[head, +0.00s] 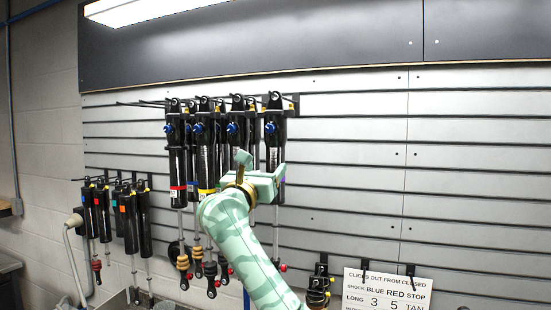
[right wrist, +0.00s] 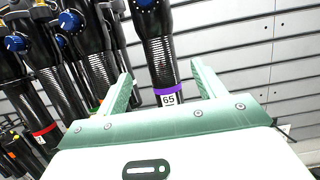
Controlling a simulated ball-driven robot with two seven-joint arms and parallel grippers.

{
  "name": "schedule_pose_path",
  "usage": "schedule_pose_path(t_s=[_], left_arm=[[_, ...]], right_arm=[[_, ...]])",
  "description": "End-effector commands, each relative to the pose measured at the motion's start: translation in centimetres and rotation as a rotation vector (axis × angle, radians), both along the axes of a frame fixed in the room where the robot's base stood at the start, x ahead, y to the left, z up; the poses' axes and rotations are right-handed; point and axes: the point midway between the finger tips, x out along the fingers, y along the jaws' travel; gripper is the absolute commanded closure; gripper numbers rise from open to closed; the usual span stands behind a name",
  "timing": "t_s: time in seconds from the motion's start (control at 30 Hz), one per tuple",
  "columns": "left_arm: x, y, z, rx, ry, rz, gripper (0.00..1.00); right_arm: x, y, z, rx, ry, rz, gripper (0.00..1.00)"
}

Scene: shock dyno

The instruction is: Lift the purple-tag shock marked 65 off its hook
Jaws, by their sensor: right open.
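The purple-tag shock marked 65 (head: 274,135) is the rightmost of the upper row on the slatted wall, hanging upright by its top eye. In the right wrist view the same shock (right wrist: 158,52) shows its purple band and white 65 label. My right gripper (head: 262,172) is open in front of its lower body. In the right wrist view the two fingers of my right gripper (right wrist: 164,84) stand either side of the shock, with gaps showing. My arm hides part of the shock's lower end in the head view. My left gripper is not in view.
Close on the left hang a yellow-band shock (head: 204,140) and a red-band shock (head: 176,150), with others behind. A lower group of shocks (head: 130,220) hangs at far left. A sign (head: 385,291) stands at lower right. The wall (head: 350,180) right of the shock is bare.

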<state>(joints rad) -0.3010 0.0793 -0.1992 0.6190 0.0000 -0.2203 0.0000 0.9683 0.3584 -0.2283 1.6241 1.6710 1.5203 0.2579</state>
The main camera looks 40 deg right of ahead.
Motion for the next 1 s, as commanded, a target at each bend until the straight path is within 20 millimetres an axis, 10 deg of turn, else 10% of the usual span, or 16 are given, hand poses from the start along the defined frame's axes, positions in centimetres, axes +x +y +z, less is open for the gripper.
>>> schedule_pose_path(t_s=[0.5, 1.0], left_arm=[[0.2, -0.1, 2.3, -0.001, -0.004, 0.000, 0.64], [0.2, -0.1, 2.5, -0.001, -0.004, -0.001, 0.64]], right_arm=[[3.6, -6.9, 2.7, -0.001, 0.000, 0.000, 0.31], [4.1, -7.8, 2.8, -0.001, -0.001, 0.001, 0.39]])
